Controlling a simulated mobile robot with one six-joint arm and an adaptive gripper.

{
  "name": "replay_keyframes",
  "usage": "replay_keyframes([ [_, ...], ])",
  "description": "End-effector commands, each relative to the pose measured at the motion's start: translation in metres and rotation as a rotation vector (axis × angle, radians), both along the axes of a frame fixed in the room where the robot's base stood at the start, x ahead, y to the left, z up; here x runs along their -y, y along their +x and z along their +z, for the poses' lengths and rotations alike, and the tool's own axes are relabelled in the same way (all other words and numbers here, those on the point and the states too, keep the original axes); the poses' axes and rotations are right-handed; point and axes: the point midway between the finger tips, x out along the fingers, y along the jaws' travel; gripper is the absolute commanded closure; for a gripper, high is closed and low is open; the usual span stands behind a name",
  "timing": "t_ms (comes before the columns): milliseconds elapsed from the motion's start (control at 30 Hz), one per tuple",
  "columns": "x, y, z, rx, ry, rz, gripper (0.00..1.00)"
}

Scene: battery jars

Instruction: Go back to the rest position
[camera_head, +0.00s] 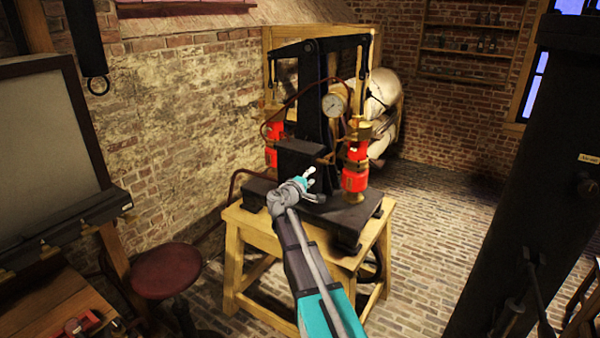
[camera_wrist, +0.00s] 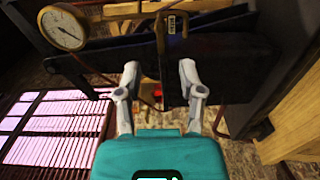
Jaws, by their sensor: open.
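My gripper (camera_head: 308,182) is stretched out over the front of a black machine base (camera_head: 345,218) on a wooden stand. In the wrist view my gripper (camera_wrist: 160,82) has its two grey fingers spread apart with nothing held between them. Beyond the fingers is the dark body of the machine (camera_wrist: 240,60), with a round gauge (camera_wrist: 63,28) at the upper left. In the head view the gauge (camera_head: 334,105) sits on the machine's upright, above and to the right of my gripper.
Red cylinders with brass fittings flank the machine, one at right (camera_head: 355,170), one partly hidden at left (camera_head: 272,145). A red stool (camera_head: 166,270) and a workbench (camera_head: 60,310) stand at left. A thick black column (camera_head: 535,180) rises at right. Brick floor (camera_head: 430,240) is clear between.

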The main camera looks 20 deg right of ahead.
Motion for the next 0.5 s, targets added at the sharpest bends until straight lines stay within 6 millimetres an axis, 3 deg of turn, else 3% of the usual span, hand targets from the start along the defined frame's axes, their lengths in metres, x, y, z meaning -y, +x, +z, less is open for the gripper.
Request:
replay_keyframes([
  [267,0.0,-0.005,-0.003,0.001,0.02,-0.009,0.5],
  [500,-0.001,-0.036,-0.024,0.002,0.163,-0.068,0.5],
])
